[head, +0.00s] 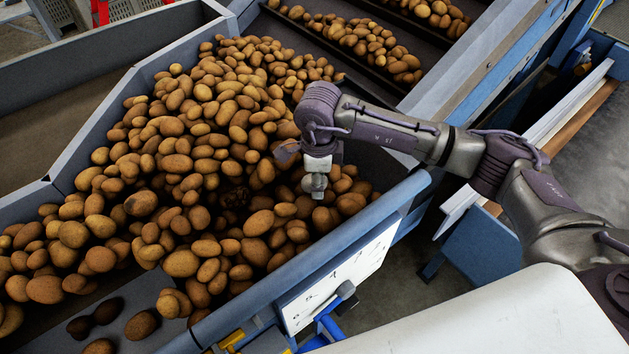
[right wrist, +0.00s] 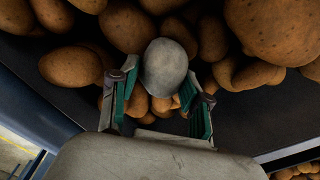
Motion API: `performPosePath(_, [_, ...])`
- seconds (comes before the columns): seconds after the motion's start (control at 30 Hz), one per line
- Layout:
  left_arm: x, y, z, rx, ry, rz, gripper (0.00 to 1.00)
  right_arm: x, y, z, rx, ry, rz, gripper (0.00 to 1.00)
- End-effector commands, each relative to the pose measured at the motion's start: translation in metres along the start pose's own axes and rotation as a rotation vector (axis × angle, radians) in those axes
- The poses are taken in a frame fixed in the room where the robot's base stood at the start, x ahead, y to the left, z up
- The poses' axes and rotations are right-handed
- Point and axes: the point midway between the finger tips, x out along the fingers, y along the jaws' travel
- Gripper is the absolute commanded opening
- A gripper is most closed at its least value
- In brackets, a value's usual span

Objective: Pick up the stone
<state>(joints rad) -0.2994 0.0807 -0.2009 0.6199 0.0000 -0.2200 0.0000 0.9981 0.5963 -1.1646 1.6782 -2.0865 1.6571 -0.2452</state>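The stone (right wrist: 165,66) is a smooth, rounded, pale grey lump in the right wrist view. It sits between the fingertips of my right gripper (right wrist: 161,78), and the green-padded fingers close in on its left and right sides. In the head view my right gripper (head: 315,182) points down over the right edge of the potato heap. A small greyish round shape shows at its tip there, too small to separate clearly from the fingers. My left gripper is in neither view.
A large heap of brown potatoes (head: 185,165) fills the grey-blue hopper (head: 60,165). The hopper's blue rim (head: 330,255) runs close below my right gripper. More potatoes lie on the sloping belt (head: 360,40) behind. A white panel (head: 340,280) hangs on the near side.

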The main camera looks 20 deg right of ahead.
Motion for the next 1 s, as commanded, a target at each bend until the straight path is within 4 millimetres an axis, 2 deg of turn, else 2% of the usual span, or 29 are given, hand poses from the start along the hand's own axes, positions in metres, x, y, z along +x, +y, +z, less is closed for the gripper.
performPosePath(0.03, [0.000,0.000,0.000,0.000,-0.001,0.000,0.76,0.000,0.000,0.000,0.000,0.000,-0.001,0.26])
performPosePath(0.13, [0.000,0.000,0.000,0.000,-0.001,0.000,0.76,0.000,0.000,0.000,0.000,0.000,-0.001,0.10])
performPosePath(0.17, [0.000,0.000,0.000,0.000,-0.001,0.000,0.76,-0.001,0.000,0.000,0.000,-0.001,-0.001,0.07])
performPosePath(0.53, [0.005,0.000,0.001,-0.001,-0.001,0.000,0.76,-0.007,-0.002,0.000,0.000,-0.001,-0.004,0.07])
performPosePath(0.67, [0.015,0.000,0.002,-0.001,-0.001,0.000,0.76,-0.020,-0.003,0.000,-0.002,-0.002,-0.006,0.07])
performPosePath(0.77, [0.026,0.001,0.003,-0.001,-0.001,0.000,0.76,-0.038,-0.004,0.001,0.000,-0.005,-0.008,0.07])
performPosePath(1.0, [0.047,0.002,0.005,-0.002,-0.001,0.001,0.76,-0.071,0.029,-0.044,0.000,-0.001,-0.007,0.07])
